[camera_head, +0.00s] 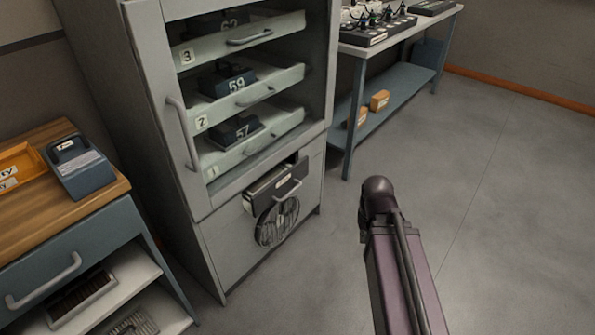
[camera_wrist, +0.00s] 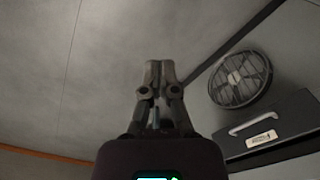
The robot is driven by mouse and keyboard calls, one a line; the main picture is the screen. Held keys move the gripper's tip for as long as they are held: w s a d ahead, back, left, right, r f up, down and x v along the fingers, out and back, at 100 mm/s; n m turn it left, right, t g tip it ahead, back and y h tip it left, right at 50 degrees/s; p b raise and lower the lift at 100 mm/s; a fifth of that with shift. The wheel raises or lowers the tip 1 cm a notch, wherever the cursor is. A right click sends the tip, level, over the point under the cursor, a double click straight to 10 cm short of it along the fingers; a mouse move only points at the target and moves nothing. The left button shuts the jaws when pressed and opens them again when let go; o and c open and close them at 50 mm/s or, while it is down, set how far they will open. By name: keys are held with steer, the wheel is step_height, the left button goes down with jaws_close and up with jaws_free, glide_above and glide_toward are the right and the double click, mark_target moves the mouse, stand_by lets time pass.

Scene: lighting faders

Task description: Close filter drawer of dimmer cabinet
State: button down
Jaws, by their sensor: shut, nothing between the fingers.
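The dimmer cabinet (camera_head: 215,235) is a tall grey unit. Its filter drawer (camera_head: 272,188), low on the front, sticks out partway, with its inside showing from above. It has a dark front, a pale label and a light bar handle (camera_head: 287,190). In the wrist view, which looks upside down, the drawer (camera_wrist: 275,128) and its handle (camera_wrist: 250,128) are at the lower right. My gripper (camera_wrist: 158,68) shows in the wrist view, fingertips together and empty, apart from the drawer and to its left in that picture. I cannot make out the gripper in the head view.
A round fan grille (camera_head: 277,221) sits below the drawer. Above are several numbered shelves and a vertical door handle (camera_head: 183,133). A wood-topped bench (camera_head: 105,190) stands left, and a blue-grey table (camera_head: 400,45) behind right. My arm crosses the lower right. Floor (camera_head: 500,200) there is clear.

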steer(key=w+a+r+m+t+y, duration=0.2)
steer(key=w+a+m, duration=0.3)
steer(key=w+m, duration=0.6)
steer(key=w+a+r+m+t+y, duration=0.3)
steer(key=w+a+m+t+y, duration=0.1)
steer(key=w+m, duration=0.7)
steer(key=shift+w+a+m+y+b, duration=0.4)
steer(key=shift+a+m+y, duration=0.55)
steer(key=shift+m, duration=0.75)
steer(key=shift+a, duration=0.2)
steer(key=b, duration=0.7)
glide_toward(291, 172)
steer(key=x, duration=0.6)
steer(key=shift+s+d+f, duration=0.1)
steer(key=shift+d+f, duration=0.25)
steer(key=shift+w+a, duration=0.35)
steer(key=shift+a, duration=0.2)
